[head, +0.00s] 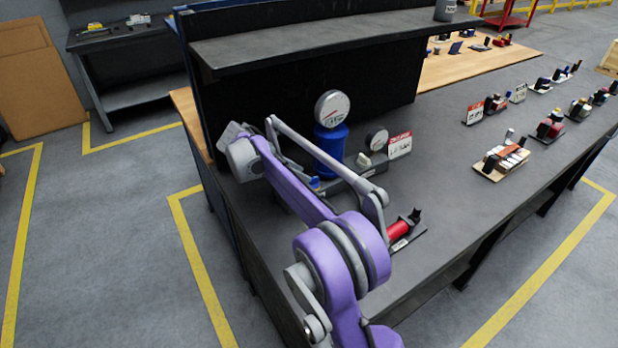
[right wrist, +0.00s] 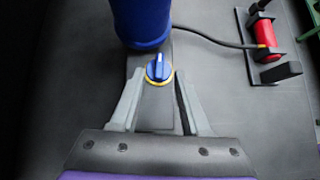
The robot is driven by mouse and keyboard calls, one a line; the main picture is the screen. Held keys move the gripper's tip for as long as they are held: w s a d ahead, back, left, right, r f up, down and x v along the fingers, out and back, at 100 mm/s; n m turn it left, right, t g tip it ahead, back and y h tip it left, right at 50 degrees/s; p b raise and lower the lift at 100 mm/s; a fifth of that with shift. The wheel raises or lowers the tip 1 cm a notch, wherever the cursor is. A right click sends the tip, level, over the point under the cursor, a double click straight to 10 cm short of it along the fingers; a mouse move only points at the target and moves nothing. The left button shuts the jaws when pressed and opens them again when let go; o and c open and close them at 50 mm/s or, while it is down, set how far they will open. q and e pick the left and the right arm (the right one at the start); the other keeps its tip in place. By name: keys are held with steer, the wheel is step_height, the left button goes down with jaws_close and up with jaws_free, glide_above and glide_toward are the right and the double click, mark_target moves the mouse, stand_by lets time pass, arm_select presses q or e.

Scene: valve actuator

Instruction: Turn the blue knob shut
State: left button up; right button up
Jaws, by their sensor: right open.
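The blue knob (right wrist: 159,69) shows in the right wrist view, with a white line on top pointing up the picture and a yellow ring beneath it. It sits on a grey base (right wrist: 156,108) in front of a blue cylinder (right wrist: 140,22). My right gripper (right wrist: 158,80) is open, with one finger on each side of the knob and base. I cannot tell whether either finger touches. In the head view, a small blue piece that looks like the knob (head: 314,183) shows behind my purple arm, and the fingers are mostly hidden. My left gripper is not in view.
The blue cylinder (head: 329,150) carries a round gauge (head: 332,109). A second gauge (head: 377,139) and a red-and-white sign (head: 400,145) stand to its right. A red cylinder (head: 399,231) with a black handle lies nearer the front. A shelf (head: 320,40) hangs behind.

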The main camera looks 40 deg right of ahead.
mark_target(312, 181)
steer(key=shift+x, duration=2.3)
steer(key=shift+w, duration=0.1)
steer(key=shift+c, duration=0.2)
jaws_close()
